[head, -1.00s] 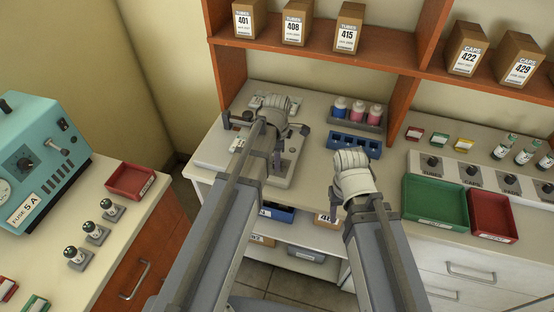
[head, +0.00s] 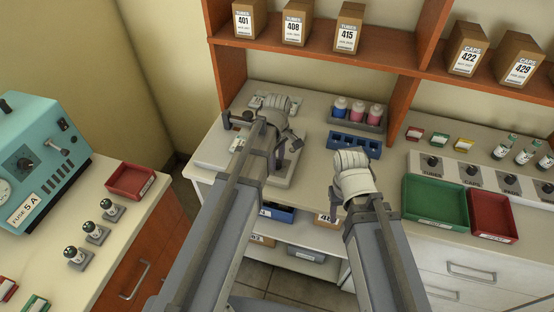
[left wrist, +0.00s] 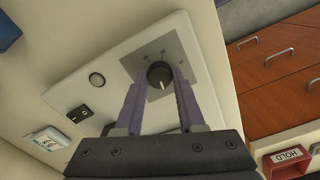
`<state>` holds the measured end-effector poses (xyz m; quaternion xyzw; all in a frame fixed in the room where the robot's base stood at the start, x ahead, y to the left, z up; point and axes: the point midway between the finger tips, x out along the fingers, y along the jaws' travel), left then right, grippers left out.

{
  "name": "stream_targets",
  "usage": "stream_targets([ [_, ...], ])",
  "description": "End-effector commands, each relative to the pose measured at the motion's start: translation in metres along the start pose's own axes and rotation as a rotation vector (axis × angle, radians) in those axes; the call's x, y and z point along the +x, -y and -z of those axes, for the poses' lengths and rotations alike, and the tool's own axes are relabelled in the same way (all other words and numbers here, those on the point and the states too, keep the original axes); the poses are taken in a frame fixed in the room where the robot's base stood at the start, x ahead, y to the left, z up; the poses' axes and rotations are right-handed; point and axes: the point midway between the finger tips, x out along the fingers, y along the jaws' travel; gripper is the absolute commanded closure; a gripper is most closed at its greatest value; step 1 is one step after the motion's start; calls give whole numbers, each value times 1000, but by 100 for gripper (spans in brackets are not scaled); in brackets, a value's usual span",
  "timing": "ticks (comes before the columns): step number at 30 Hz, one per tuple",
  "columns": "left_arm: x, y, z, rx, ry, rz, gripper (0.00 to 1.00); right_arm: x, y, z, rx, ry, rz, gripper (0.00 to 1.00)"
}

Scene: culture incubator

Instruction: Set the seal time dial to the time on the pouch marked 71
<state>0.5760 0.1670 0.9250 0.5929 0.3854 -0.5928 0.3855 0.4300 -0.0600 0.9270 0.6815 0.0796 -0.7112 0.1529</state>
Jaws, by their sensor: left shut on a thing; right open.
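In the left wrist view, the black dial knob (left wrist: 159,74) sits on a grey square plate with small marks around it, on the pale sealer panel (left wrist: 120,65). My left gripper (left wrist: 159,82) is shut on the knob, one purple finger on each side. The knob's white pointer line faces the gripper; the mark labels are too small to read. In the head view, my left gripper (head: 278,132) is over the sealer (head: 283,183) and hides the dial. My right gripper (head: 352,192) is open and empty before the bench's front edge. I cannot read a pouch marked 71.
The panel also has a round button (left wrist: 97,79) and a black rocker switch (left wrist: 80,114). A small labelled item (left wrist: 48,140) lies beside them. A bottle rack (head: 357,120) and a blue rack (head: 354,146) stand right of the sealer. Green (head: 435,203) and red (head: 493,217) trays are farther right.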

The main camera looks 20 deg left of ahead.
Motion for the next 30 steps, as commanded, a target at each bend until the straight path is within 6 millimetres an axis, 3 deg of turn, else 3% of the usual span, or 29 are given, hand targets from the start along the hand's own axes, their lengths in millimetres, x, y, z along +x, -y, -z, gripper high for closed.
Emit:
stream_targets([
  [23, 0, 0, 0, 98, 1, 0, 100, 0, 0, 0, 0, 0, 0, 50],
  [24, 0, 0, 0, 97, 1, 0, 60, 0, 0, 0, 0, 0, 0, 50],
  [30, 0, 0, 0, 97, 1, 0, 37, 0, 0, 0, 0, 0, 0, 50],
])
